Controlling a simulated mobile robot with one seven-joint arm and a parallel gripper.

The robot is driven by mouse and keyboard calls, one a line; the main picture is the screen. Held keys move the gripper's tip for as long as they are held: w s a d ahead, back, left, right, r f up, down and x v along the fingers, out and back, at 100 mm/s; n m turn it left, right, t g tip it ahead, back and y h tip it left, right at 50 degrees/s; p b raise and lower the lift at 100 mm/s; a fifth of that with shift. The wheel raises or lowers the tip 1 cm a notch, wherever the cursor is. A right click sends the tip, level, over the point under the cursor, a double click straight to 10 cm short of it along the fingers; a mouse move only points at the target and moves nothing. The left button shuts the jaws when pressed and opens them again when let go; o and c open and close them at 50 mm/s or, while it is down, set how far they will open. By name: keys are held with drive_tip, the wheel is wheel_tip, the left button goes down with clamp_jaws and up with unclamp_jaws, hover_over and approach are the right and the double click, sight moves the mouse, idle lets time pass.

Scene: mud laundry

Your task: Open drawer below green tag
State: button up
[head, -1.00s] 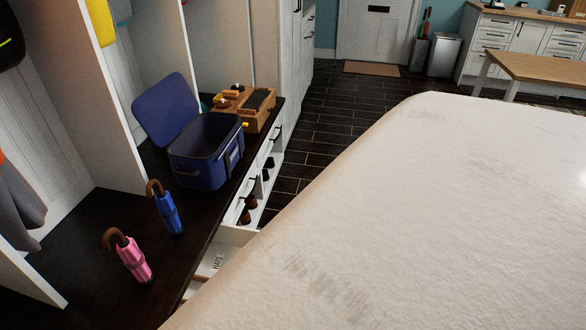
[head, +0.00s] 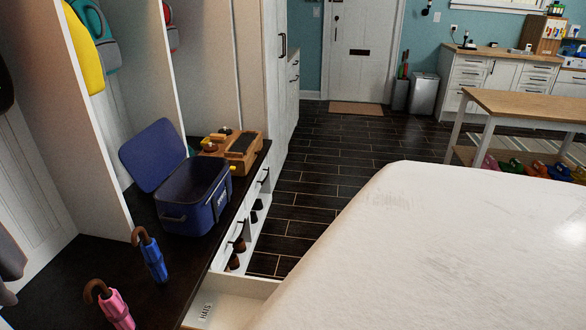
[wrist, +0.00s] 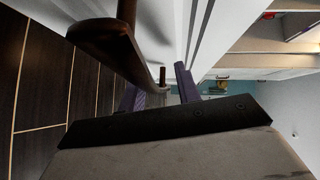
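In the head view, a white drawer (head: 240,285) stands pulled out under the dark bench top. A "HATS" label (head: 205,311) shows inside it. Its front is hidden behind my large pale body part. In the wrist view, my gripper (wrist: 160,88) has its two purple fingers apart. A dark bronze bar handle (wrist: 105,40) on a white front runs close by, with its far end between the fingers in the picture. I cannot tell whether they touch it. My gripper is hidden in the head view. I cannot make out a green tag in either view.
On the bench top (head: 60,270) are a pink umbrella (head: 112,308), a blue umbrella (head: 152,260), an open blue cooler (head: 195,200) and a wooden box (head: 240,148). Dark floor (head: 310,180) is free toward the door (head: 360,60).

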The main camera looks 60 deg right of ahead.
drive_tip(key=o, duration=1.1)
wheel_tip(320, 180, up, 7)
drive_tip(key=p, duration=0.5)
drive_tip(key=shift+d, duration=0.15)
drive_tip(key=r+p, duration=0.2)
drive_tip(key=r, duration=0.1)
drive_tip(key=r+p, duration=0.1)
drive_tip(key=r, duration=0.1)
drive_tip(key=shift+w+d+r, duration=0.2)
drive_tip(key=shift+d, duration=0.15)
drive_tip(key=r, duration=0.2)
drive_tip(key=r+p, duration=0.1)
drive_tip(key=r, duration=0.1)
drive_tip(key=a+r+p, duration=0.1)
drive_tip(key=r, duration=0.1)
drive_tip(key=shift+s, duration=0.2)
drive_tip(key=c, duration=1.1)
drive_tip(key=shift+w+r, duration=0.1)
drive_tip(key=shift+r, duration=0.4)
